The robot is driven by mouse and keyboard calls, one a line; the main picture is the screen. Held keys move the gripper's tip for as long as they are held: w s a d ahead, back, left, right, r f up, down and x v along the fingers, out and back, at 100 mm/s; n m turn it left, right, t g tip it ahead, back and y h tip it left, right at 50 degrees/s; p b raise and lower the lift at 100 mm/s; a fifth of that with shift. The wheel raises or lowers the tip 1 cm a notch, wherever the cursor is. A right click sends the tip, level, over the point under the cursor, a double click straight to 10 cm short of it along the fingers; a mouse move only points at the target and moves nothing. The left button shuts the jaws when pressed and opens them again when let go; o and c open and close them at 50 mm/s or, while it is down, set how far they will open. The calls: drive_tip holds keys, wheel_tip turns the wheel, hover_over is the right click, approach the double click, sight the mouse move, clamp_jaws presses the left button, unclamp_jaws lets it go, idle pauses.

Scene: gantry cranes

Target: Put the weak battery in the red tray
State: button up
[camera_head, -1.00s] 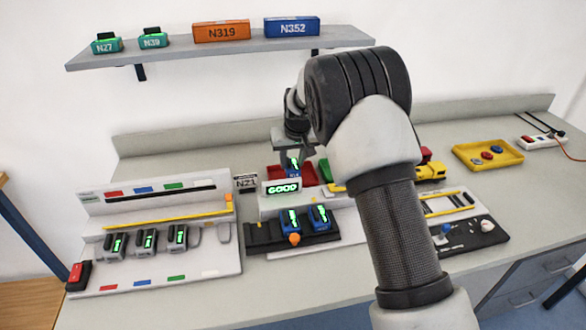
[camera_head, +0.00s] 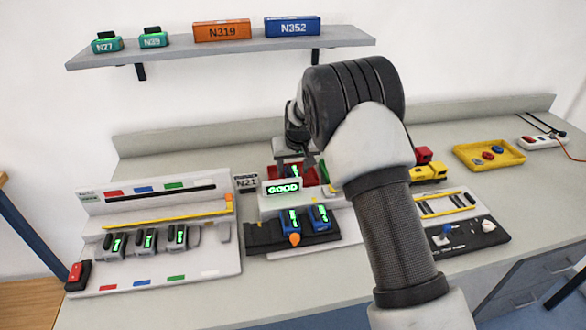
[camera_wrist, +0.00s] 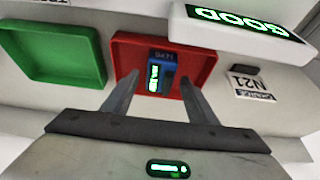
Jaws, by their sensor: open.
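The red tray (camera_wrist: 122,45) lies behind the display reading GOOD (camera_head: 283,187); part of the tray also shows in the head view (camera_head: 312,175). A blue battery (camera_wrist: 161,58) with a green-lit screen is inside the red tray in the wrist view. My gripper (camera_wrist: 158,86) is open, its fingers on either side of the battery's near end. Two more blue batteries, one on the left (camera_head: 290,221) and one on the right (camera_head: 320,216), stand in a black holder in front of the display.
A green tray (camera_wrist: 60,50) is beside the red one. Several grey batteries (camera_head: 148,239) stand in the white rack at left. A label N21 (camera_head: 246,183) stands beside the display. A yellow tray (camera_head: 488,155) is at right. The shelf (camera_head: 220,47) holds labelled boxes and batteries.

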drive_tip(key=s+d+r, duration=0.3)
drive_tip(key=s+r, duration=0.1)
drive_tip(key=r, duration=0.3)
drive_tip(key=s+d+r+m, duration=0.1)
drive_tip(key=s+d+r, duration=0.1)
drive_tip(key=s+r, duration=0.35)
drive_tip(key=s+d+r, duration=0.2)
drive_tip(key=d+r, duration=0.1)
drive_tip(key=r, duration=0.5)
drive_tip(key=s+d+r, duration=0.1)
drive_tip(key=s+d, duration=0.3)
drive_tip(key=s, duration=0.6)
drive_tip(key=s+d+r+m+t, duration=0.1)
drive_tip(key=s+d, duration=0.2)
drive_tip(key=s, duration=0.7)
drive_tip(key=s+d+r+m+h, duration=0.1)
drive_tip(key=s+d, duration=0.3)
drive_tip(key=s, duration=0.6)
drive_tip(key=shift+d+r, duration=0.3)
drive_tip(key=shift+r, duration=0.15)
drive_tip(key=shift+p, duration=0.3)
wheel_tip(320, 180, up, 10)
drive_tip(key=p, duration=0.9)
drive_tip(key=shift+p, duration=0.4)
